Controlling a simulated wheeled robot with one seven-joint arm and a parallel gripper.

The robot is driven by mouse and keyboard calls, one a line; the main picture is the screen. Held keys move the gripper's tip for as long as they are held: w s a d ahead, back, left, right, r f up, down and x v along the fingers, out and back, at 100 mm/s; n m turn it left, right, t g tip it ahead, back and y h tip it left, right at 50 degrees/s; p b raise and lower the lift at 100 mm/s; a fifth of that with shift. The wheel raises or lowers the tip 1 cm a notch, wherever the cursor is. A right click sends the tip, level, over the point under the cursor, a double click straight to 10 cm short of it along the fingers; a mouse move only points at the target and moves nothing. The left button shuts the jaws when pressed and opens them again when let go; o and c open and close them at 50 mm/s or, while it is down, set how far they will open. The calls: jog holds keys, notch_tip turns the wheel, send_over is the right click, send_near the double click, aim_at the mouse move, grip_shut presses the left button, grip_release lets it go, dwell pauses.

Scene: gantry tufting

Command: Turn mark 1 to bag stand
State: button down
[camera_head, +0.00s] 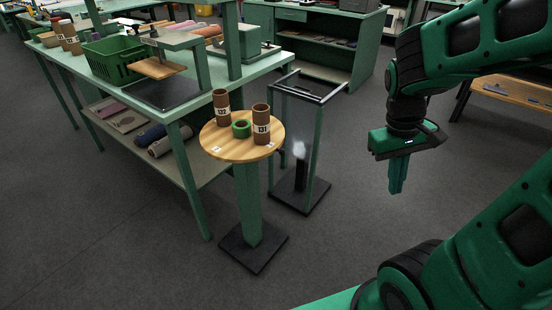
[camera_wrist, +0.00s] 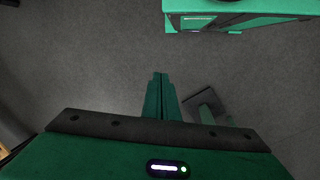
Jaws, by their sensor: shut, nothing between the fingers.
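A round wooden turntable top (camera_head: 228,153) sits on a green post (camera_head: 248,205) with a dark square foot. Small white marks lie near its rim (camera_head: 216,149); their numbers are too small to read. The bag stand (camera_head: 318,140), a green frame with a dark top rail and base, stands just behind and right of the turntable. My gripper (camera_head: 396,190) is shut and empty, pointing down, to the right of both and apart from them. Its closed fingers also show in the wrist view (camera_wrist: 158,82).
Two brown tubes (camera_head: 221,107) (camera_head: 262,130) labelled with numbers and a green roll (camera_head: 241,129) stand on the turntable. A green workbench (camera_head: 200,75) is behind left, with a green basket (camera_head: 112,60). Open grey floor (camera_head: 345,220) lies between my gripper and the turntable.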

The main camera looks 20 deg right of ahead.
jog(key=w+a+f+n+t+h, duration=0.1)
jog(key=w+a+f+n+h, duration=0.3)
jog(key=w+n, duration=0.35)
jog(key=w+a+f+n+t+h, duration=0.1)
jog(key=w+a+f+n+h, duration=0.35)
jog(key=w+n, duration=0.35)
jog(key=w+a+f+n+t, duration=0.2)
jog(key=w+a+n+t, duration=0.2)
jog(key=a+n+t, duration=0.45)
jog(key=w+a+f+n+t, duration=0.25)
jog(key=a+n, duration=0.25)
jog(key=a, duration=0.7)
jog(key=r+x, duration=0.1)
jog(key=x, duration=1.3)
jog(key=shift+w+d+r+h, duration=0.2)
jog(key=shift+d+r+h, duration=0.1)
jog(key=shift+h, duration=0.15)
